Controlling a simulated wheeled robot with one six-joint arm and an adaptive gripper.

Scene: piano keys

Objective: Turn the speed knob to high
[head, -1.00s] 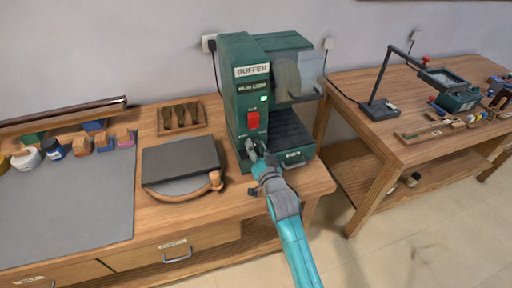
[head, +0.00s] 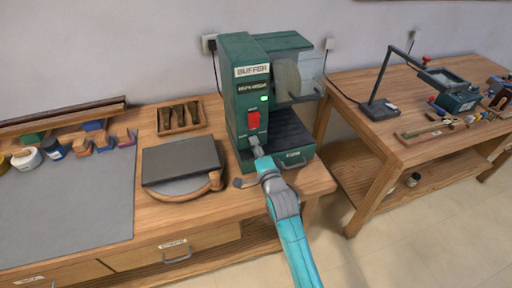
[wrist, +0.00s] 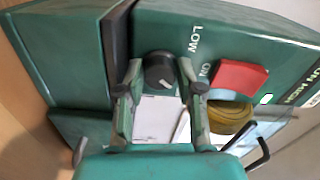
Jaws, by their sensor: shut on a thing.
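The green buffer machine (head: 238,115) stands on the wooden bench with a red switch (head: 253,120) and a lit green lamp on its front. The speed knob (wrist: 159,68) is a round black knob, seen between my fingers in the wrist view. A white "LOW" label (wrist: 194,40) is on the panel beside it. My gripper (wrist: 160,72) is shut on the knob, one finger on each side. In the head view my gripper (head: 256,146) is against the front below the red switch and hides the knob.
A dark flat slab (head: 182,160) lies left of the machine, and a wooden tray of tools (head: 181,117) stands behind it. A clear shield (head: 298,75) and a dark tray (head: 285,130) are at the machine's right. A lamp (head: 382,107) stands on the right bench.

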